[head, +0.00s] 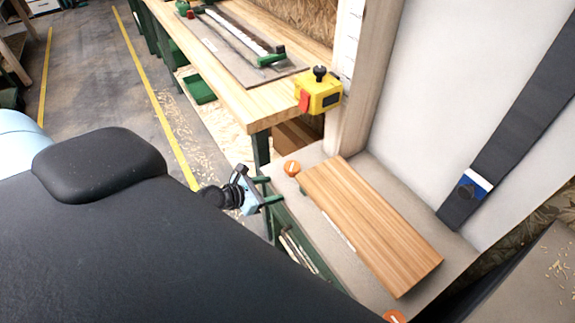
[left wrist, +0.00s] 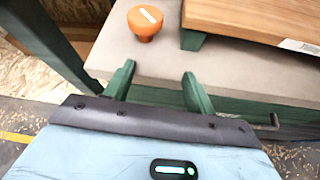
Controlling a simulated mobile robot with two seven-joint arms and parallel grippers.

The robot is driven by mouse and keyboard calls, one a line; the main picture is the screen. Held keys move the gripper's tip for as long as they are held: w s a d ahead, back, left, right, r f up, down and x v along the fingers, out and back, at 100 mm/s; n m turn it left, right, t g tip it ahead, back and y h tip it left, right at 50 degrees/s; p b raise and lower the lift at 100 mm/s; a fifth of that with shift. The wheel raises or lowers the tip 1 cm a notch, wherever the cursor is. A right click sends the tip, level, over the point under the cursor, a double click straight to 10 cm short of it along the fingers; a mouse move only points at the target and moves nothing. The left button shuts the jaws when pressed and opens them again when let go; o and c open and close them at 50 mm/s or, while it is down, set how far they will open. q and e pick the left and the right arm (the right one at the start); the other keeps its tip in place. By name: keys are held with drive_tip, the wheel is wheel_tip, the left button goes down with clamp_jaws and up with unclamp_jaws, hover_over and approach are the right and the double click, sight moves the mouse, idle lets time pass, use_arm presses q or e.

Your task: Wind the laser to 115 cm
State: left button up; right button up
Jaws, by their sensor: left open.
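A yellow laser box (head: 319,95) with a black knob on top and a red part on its left side sits at the wooden post, beside the bench corner. A white strip with marks (head: 350,40), perhaps a scale, runs up the post; its figures are too small to read. An orange knob (head: 291,168) with a white line stands at the grey ledge's corner; it shows in the left wrist view (left wrist: 145,22). My left gripper (head: 272,189) is open and empty at the ledge's edge, its green fingers pointing toward the ledge, apart from the knob.
A wooden board (head: 370,225) lies on the grey ledge (head: 325,158), close to the knob. A second orange knob (head: 394,316) is at the near end. A workbench (head: 255,105) with a clamp stands behind. Shavings litter the floor.

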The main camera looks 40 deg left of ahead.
use_arm(q)
drive_tip(key=n, duration=0.1)
approach(291, 167)
drive_tip(key=shift+n+t, duration=0.3)
drive_tip(key=x, duration=0.6)
drive_tip(key=b+x, duration=0.1)
drive_tip(key=x, duration=0.1)
drive_tip(key=shift+w+d+f, duration=0.1)
drive_tip(key=shift+w+f, duration=0.15)
drive_tip(key=shift+f, duration=0.15)
drive_tip(key=shift+w, duration=0.1)
use_arm(e)
drive_tip(key=shift+s+a+f, duration=0.15)
drive_tip(key=shift+s+a, duration=0.25)
drive_tip(key=shift+s, duration=0.15)
use_arm(q)
drive_tip(key=shift+c, duration=0.2)
